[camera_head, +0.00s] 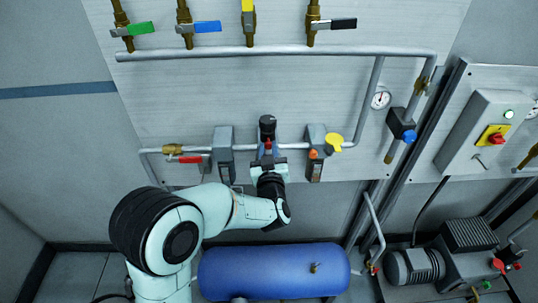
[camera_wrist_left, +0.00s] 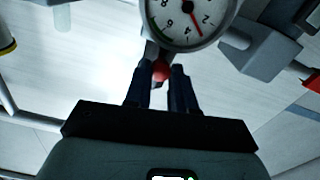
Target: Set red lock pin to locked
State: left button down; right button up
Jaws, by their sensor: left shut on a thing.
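The red lock pin (camera_head: 268,143) shows as a small red spot on the dark-topped unit (camera_head: 267,122) in the middle of the wall pipe. In the left wrist view its round red head (camera_wrist_left: 161,71) lies between my fingertips, just beside a white dial gauge (camera_wrist_left: 186,16). My left gripper (camera_head: 268,157) reaches up to the unit from below. In the wrist view its two dark fingers (camera_wrist_left: 162,80) are closed on the pin's head. The fingers and wrist hide the pin's lower part. I cannot tell the pin's setting. My right gripper is not in view.
Grey blocks (camera_head: 223,150) and (camera_head: 316,150) flank the unit closely. A red-handled valve (camera_head: 190,159) is left, a yellow tag (camera_head: 334,142) right. Coloured valves line the upper pipe (camera_head: 270,52). A blue tank (camera_head: 274,271) lies below. Open wall is above the unit.

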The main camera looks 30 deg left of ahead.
pick_arm(q)
jog(key=shift+a, duration=0.1)
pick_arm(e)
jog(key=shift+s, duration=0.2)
pick_arm(q)
jog(key=shift+w, duration=0.1)
jog(key=c, duration=0.9)
grip_release()
jog(key=shift+w, duration=0.1)
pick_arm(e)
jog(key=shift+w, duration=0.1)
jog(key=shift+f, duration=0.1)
pick_arm(q)
jog(key=shift+b+v, duration=1.05)
jog(key=shift+v, duration=5.65)
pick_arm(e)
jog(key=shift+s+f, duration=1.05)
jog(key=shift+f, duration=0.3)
pick_arm(q)
jog(key=shift+a, duration=0.15)
